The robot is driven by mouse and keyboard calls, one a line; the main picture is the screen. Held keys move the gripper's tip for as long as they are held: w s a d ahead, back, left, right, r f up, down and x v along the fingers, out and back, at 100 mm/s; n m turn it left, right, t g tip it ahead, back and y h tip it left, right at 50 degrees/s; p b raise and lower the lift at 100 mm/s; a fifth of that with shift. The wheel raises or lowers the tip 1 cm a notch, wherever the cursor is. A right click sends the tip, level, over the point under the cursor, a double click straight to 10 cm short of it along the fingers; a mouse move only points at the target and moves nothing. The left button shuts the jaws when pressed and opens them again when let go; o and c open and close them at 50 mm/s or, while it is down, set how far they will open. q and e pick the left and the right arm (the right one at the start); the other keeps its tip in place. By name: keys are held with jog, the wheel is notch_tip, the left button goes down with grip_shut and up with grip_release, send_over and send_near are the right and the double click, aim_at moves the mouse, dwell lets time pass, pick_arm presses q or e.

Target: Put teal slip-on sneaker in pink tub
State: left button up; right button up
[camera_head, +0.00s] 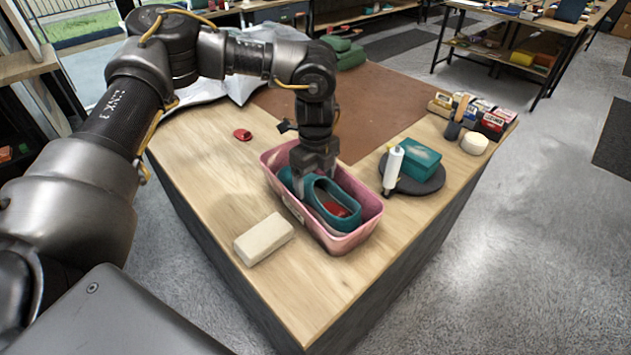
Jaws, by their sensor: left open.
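The pink tub (355,237) stands on the wooden table, in the middle of the head view. A teal slip-on sneaker (330,201) with a red inside sits in the tub. A second teal part shows at the tub's left end, partly hidden behind my gripper; I cannot tell whether it is another shoe. My left gripper (312,186) points down into the tub over the back of the teal sneaker. Its fingers are open, close to the shoe; whether they touch it is hard to see. My right gripper is out of view.
A beige block (264,239) lies left of the tub. A dark round tray (424,186) with a teal box (416,160) and a white tube (392,170) is to the right. A red disc (242,135) lies behind left. Small boxes and a cream round item (474,143) stand far right.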

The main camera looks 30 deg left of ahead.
pick_arm(q)
notch_tip(320, 180, up, 10)
jog(key=shift+r+b, duration=0.1)
jog(key=shift+b, duration=0.65)
jog(key=shift+r, duration=0.65)
jog(key=shift+d, duration=0.15)
